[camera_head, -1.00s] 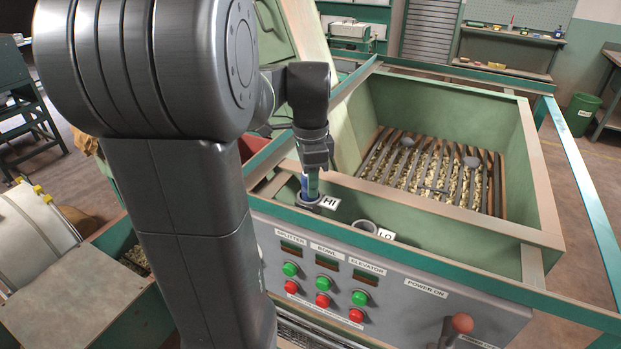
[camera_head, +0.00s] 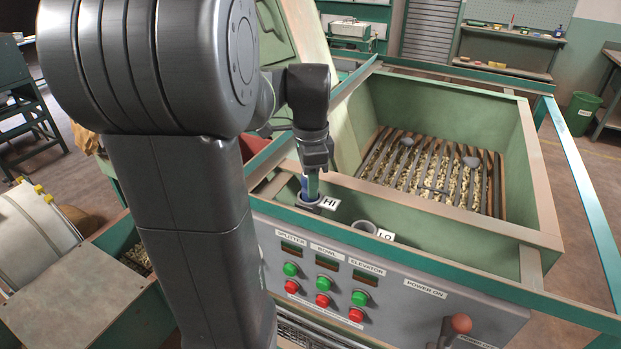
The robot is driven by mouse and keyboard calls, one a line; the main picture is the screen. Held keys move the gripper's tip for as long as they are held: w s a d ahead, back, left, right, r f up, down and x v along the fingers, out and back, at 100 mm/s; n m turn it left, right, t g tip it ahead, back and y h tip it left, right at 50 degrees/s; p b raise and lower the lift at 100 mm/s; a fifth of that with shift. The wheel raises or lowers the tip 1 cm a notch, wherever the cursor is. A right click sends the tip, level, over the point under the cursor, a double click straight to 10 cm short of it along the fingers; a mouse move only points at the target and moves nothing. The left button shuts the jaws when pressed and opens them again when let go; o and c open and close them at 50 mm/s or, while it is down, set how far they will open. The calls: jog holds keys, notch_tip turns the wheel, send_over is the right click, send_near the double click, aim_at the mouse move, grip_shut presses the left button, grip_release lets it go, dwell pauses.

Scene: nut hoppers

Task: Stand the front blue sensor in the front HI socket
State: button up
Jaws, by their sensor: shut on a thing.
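The blue sensor (camera_head: 305,185) is upright, with its lower part at the mouth of the HI socket (camera_head: 308,203). How deep it sits in the socket cannot be told. My gripper (camera_head: 313,178) points down from above and is shut on the sensor. The gripper hides part of the sensor. The white HI label (camera_head: 330,203) is just right of the socket.
The LO socket (camera_head: 364,227) and its label (camera_head: 385,235) are to the right, and the socket looks empty. The control panel (camera_head: 340,270) with buttons is in front. A green hopper (camera_head: 450,115) with a slatted grate over nuts stands behind.

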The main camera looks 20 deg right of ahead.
jog(key=shift+f+b, duration=0.4)
jog(key=shift+f, duration=0.2)
dwell(0.3)
jog(key=o, duration=0.7)
jog(key=shift+o, duration=0.2)
notch_tip(320, 180, up, 6)
jog(key=p, duration=0.5)
jog(key=shift+f, duration=0.1)
jog(key=shift+r, duration=2.65)
notch_tip(320, 180, down, 7)
jog(key=shift+f+b, duration=0.15)
jog(key=shift+b, duration=0.7)
jog(key=shift+f+b, duration=0.85)
jog(key=shift+f, duration=0.1)
jog(key=shift+r, duration=0.1)
